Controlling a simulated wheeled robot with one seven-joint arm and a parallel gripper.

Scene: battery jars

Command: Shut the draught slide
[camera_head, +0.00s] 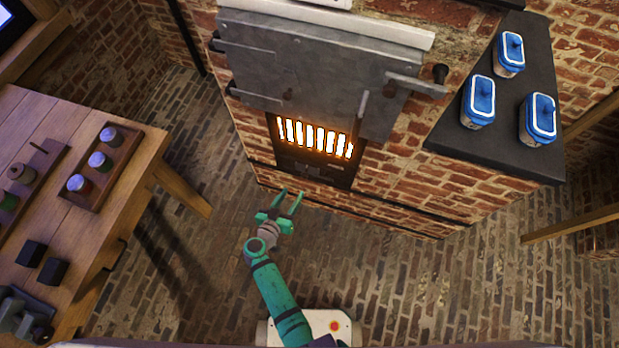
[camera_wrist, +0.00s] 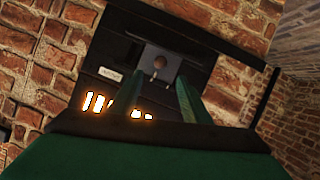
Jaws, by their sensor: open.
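The draught slide shows in the wrist view as a small grey plate (camera_wrist: 150,57) with a round knob or hole, set in a dark panel beside a pale label. In the head view the same dark panel (camera_head: 312,170) lies low on the brick furnace front, just under the glowing grate; the slide is too small there to tell its position. My gripper (camera_head: 290,194) is open and empty, a little in front of and below the panel. In the wrist view its green fingers (camera_wrist: 158,88) point toward the slide, one on each side of the plate's middle, and appear apart from it.
The glowing grate (camera_head: 316,138) is close above the panel. A grey metal furnace door (camera_head: 310,75) with a handle hangs above it. A dark shelf (camera_head: 470,148) at right holds blue-lidded jars. A wooden table (camera_head: 75,120) with jars stands at left. The floor between is clear.

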